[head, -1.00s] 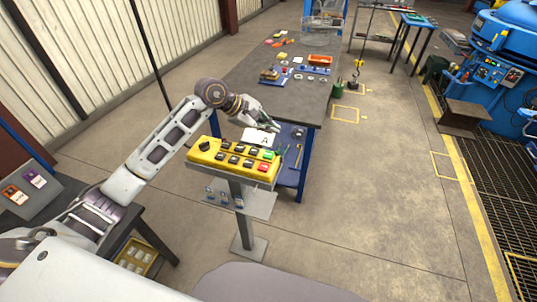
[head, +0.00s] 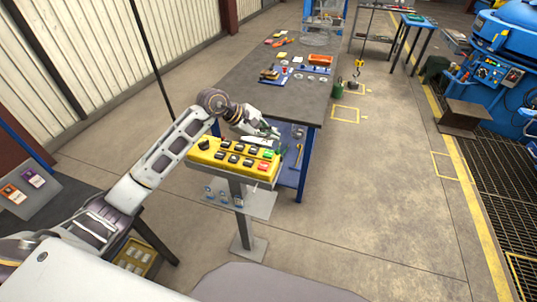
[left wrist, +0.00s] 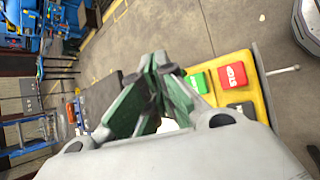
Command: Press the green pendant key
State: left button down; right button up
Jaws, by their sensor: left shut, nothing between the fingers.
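The yellow pendant box (head: 207,157) stands on a grey post, with rows of dark keys on its sloped top. The green key (head: 268,154) is at its far right corner, beside the red key (head: 263,166). In the left wrist view the green key (left wrist: 198,83) lies just right of my fingers, and the red key (left wrist: 231,74) reads STOP. My left gripper (head: 272,136) is shut and empty, its green fingers at the box's far right edge, close to the green key. In the left wrist view the fingers (left wrist: 155,66) look apart from the key; exact height is unclear.
A dark workbench (head: 285,88) with small parts and an orange tray (head: 320,59) stands behind the pendant. A side table (head: 35,192) with cards is at the left.

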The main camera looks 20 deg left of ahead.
aim_at(269, 155)
pick_arm(q)
notch_tip(269, 155, down, 2)
jog(key=shift+f+b, duration=0.25)
jog(key=shift+b, duration=0.05)
jog(key=shift+f+b, duration=1.2)
jog(key=shift+f, duration=0.05)
pick_arm(e)
jog(key=f, duration=0.1)
jog(key=d+f, duration=0.2)
jog(key=shift+w, duration=0.25)
jog(key=shift+a, duration=0.2)
jog(key=shift+a, duration=0.3)
jog(key=shift+a, duration=0.1)
